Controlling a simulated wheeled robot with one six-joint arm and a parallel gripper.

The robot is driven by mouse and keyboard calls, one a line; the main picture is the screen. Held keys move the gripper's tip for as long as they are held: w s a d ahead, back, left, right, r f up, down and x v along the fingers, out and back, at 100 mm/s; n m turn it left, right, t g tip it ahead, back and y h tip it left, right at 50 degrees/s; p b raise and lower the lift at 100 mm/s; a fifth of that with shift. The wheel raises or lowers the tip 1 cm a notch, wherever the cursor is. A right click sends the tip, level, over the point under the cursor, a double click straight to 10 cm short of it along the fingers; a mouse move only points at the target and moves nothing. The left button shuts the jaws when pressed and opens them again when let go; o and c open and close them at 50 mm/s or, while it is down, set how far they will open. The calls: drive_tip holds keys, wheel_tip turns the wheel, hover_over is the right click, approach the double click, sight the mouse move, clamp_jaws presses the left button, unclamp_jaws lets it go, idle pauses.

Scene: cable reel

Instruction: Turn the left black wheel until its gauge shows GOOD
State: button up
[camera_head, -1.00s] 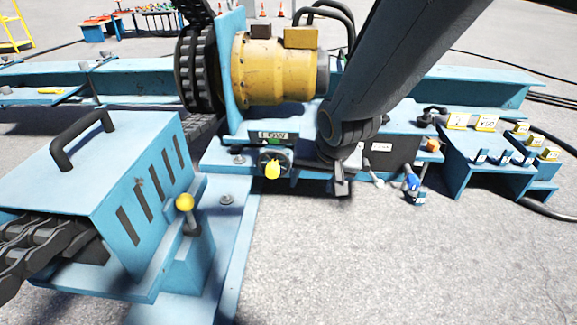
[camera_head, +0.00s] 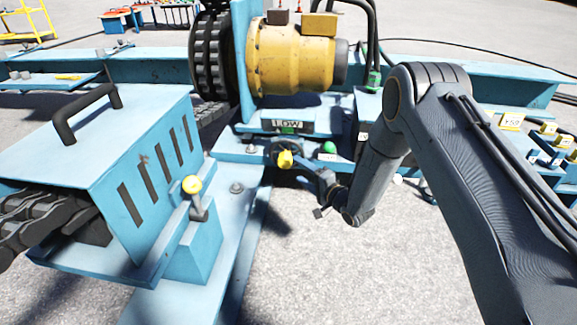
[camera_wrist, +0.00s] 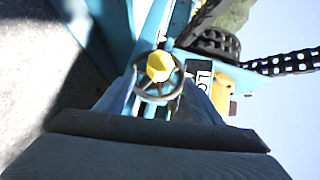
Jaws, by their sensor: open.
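The left black wheel (camera_head: 276,147) is mounted on the front of the blue machine and has a yellow knob (camera_head: 285,159). In the wrist view the wheel (camera_wrist: 143,92) is ahead of the jaws, with its rim, spokes and yellow knob (camera_wrist: 160,66) visible. The gauge (camera_head: 287,125) just above it reads LOW; the wrist view shows only part of this label (camera_wrist: 203,77). My gripper (camera_head: 320,192) is open and empty, a little right of and below the wheel, seemingly apart from it. My arm covers the machine's front further right.
A yellow motor (camera_head: 290,65) stands above the gauge. A blue box with a black handle (camera_head: 88,112) and a yellow-knobbed lever (camera_head: 198,205) stand at left. A green knob (camera_head: 328,148) sits right of the wheel. The ground in front is clear.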

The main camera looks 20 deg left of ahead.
sight(289, 164)
drive_tip(key=shift+b+x, duration=1.6)
drive_tip(key=shift+x, duration=2.25)
drive_tip(key=shift+f, duration=0.1)
drive_tip(key=shift+s, duration=0.1)
drive_tip(key=c, duration=1.5)
drive_tip(key=shift+a+y, duration=0.1)
drive_tip(key=shift+y, duration=0.2)
